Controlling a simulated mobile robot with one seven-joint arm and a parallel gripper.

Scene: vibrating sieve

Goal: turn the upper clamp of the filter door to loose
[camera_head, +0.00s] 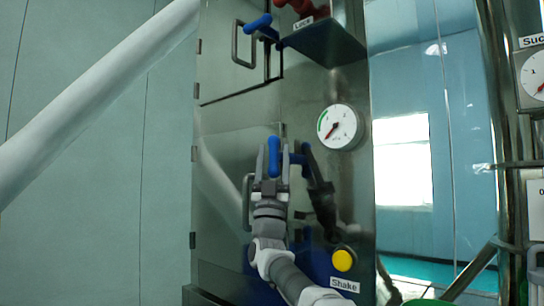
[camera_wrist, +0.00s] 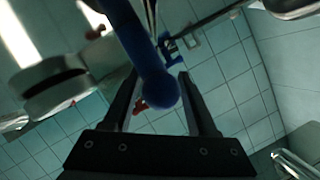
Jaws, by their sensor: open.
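Two blue clamp handles show on the metal cabinet front in the head view. The higher blue handle (camera_head: 258,23) is tilted beside the upper door's bar handle. The lower blue handle (camera_head: 274,155) stands about upright at the lower door's edge. My gripper (camera_head: 274,149) is open, with its fingers on either side of this lower handle. In the wrist view, a blue handle (camera_wrist: 140,50) with a rounded end reaches between the open fingers of my gripper (camera_wrist: 158,78). I cannot tell whether a finger touches it. The lower clamp's base is partly hidden by my gripper.
A pressure gauge (camera_head: 337,127) sits right of my gripper, and a yellow Shake button (camera_head: 343,260) is below it. A red handle (camera_head: 302,7) with a Lock label is above a dark ledge (camera_head: 325,42). The lower door's bar handle (camera_head: 246,200) is close on the left.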

